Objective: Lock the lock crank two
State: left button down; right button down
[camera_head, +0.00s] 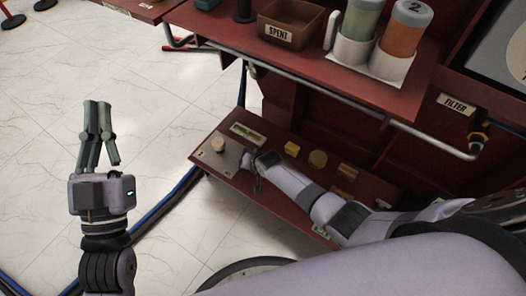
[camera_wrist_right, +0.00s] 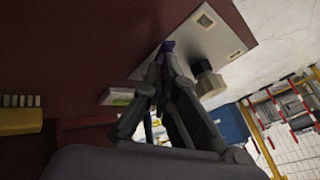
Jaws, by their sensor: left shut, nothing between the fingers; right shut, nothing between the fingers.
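My left gripper (camera_head: 97,108) points up over the pale floor at the left, shut and empty, far from the panel. My right gripper (camera_head: 258,178) is over the low dark red panel, beside the grey metal plate (camera_head: 229,163). In the right wrist view my right gripper (camera_wrist_right: 166,56) is shut, its tips close to the plate (camera_wrist_right: 222,38); whether they touch it I cannot tell. I cannot tell which part is lock crank two.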

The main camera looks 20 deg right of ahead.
jog(key=shift+w+a, duration=0.15)
jog(key=shift+a, duration=0.4)
jog(key=shift+d, duration=0.1)
jog(key=shift+w+d, duration=0.15)
jog(key=shift+d, duration=0.15)
jog(key=shift+w+d, duration=0.3)
jog(key=shift+d, duration=0.05)
pick_arm(q)
jog(key=shift+s+r, duration=0.2)
jog(key=shift+r, duration=0.05)
jog(key=shift+r+t, duration=0.1)
jog(key=shift+t, duration=0.2)
